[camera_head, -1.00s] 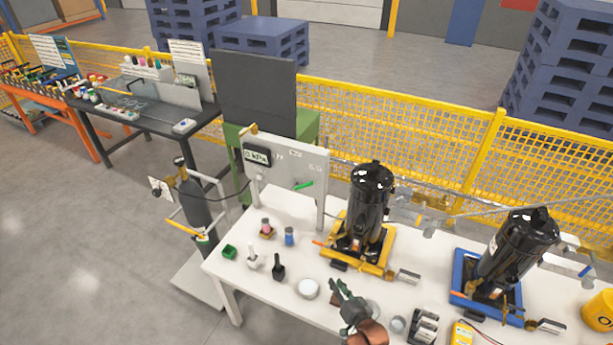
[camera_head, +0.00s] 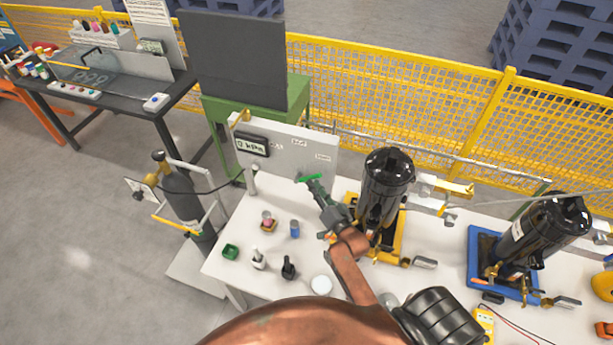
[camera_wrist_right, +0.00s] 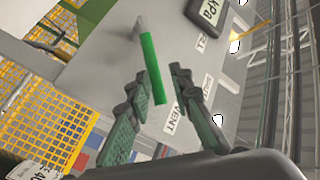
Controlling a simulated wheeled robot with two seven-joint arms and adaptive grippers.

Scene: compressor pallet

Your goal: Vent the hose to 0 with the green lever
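The green lever (camera_head: 309,178) sits on the front of a light grey upright panel (camera_head: 322,145). In the right wrist view the lever (camera_wrist_right: 151,62) is a straight green bar whose lower end is near a label reading VENT (camera_wrist_right: 173,121). My right gripper (camera_head: 317,186) is at the lever. Its fingers (camera_wrist_right: 161,72) are apart, with the lever's end between them, closer to the left finger; I cannot tell whether they touch. A kPa display (camera_head: 252,145) on the panel appears to read 0. A thin dark hose (camera_head: 222,190) runs from the grey cylinder towards the panel. My left gripper is not in view.
Black compressors stand on a yellow base (camera_head: 397,228) and a blue base (camera_head: 483,262) right of the panel. A yellow mesh fence (camera_head: 400,110) runs behind.

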